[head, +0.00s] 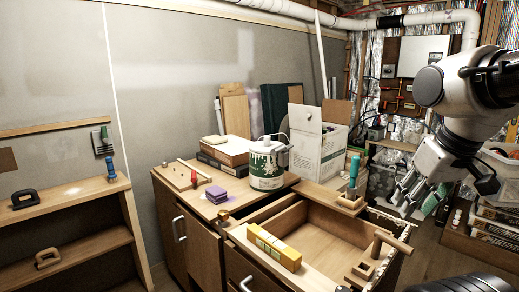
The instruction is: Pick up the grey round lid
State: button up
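A white and green paint can (265,171) stands on the wooden cabinet top, left of the open drawer. A pale grey round lid (264,147) seems to lie on the can's top; its edge is too small to make out clearly. A thin white handle loops above the can. My gripper (405,196) hangs at the right, pointing down, beyond the drawer's right edge and well apart from the can. Its fingers are spread and nothing shows between them.
A white box (318,148) stands right behind the can. Purple sponges (216,194) lie to its front left. A yellow box (273,247) rests on the front edge of the open drawer (316,242). A blue-green handled tool (353,174) stands upright between can and gripper.

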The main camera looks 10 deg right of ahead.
aim_at(265, 147)
jog(key=j+z, duration=0.2)
jog(key=j, duration=0.55)
jog(key=j+z, duration=0.15)
jog(key=j, duration=0.6)
jog(key=k+j+z, duration=0.2)
jog(key=j, duration=0.55)
jog(key=i+j+z, duration=0.1)
jog(key=j, duration=0.2)
jog(key=i+j+z, duration=0.15)
jog(key=j, duration=0.2)
jog(key=i+j+z, duration=0.1)
jog(key=j, duration=0.25)
jog(key=i+j+z, duration=0.1)
jog(key=j, duration=0.25)
jog(key=i+j+z, duration=0.1)
jog(key=j, duration=0.25)
jog(key=i+j+z, duration=0.15)
jog(key=i+j, duration=0.3)
jog(key=i+j+z, duration=0.15)
jog(key=i+j, duration=0.3)
jog(key=j, duration=0.25)
